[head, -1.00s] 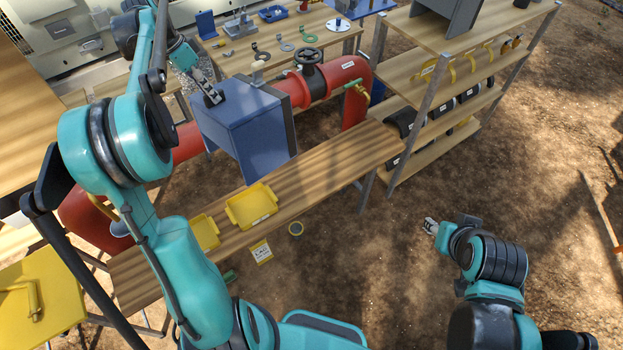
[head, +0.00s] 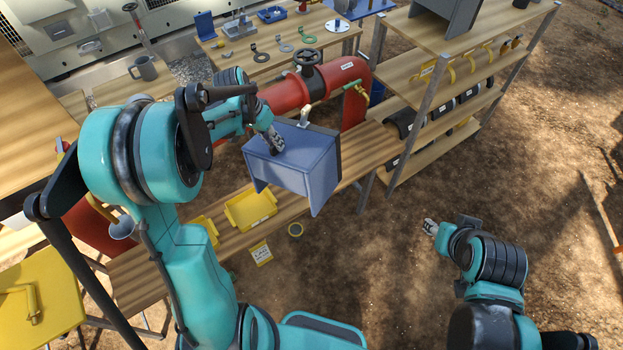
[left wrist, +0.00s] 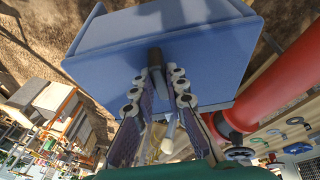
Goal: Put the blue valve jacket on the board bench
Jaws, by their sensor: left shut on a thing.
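The blue valve jacket (head: 300,160) is a boxy blue shell with a dark edge on its right side. In the head view it overlaps the board bench (head: 350,165), a long wooden plank; I cannot tell whether it touches the plank. My left gripper (head: 276,143) is shut on the jacket at its upper left face. In the left wrist view the jacket (left wrist: 165,50) fills the top, with a dark handle (left wrist: 156,68) between the fingers. My right gripper (head: 431,227) is over the dirt at the right, apart from everything; its fingers are too small to read.
Yellow trays (head: 250,207) lie on the bench left of the jacket. The red pipe (head: 335,78) with a black handwheel (head: 307,57) runs behind it. A wooden shelf unit (head: 460,95) stands right. A worktable (head: 280,35) with tools is at the back.

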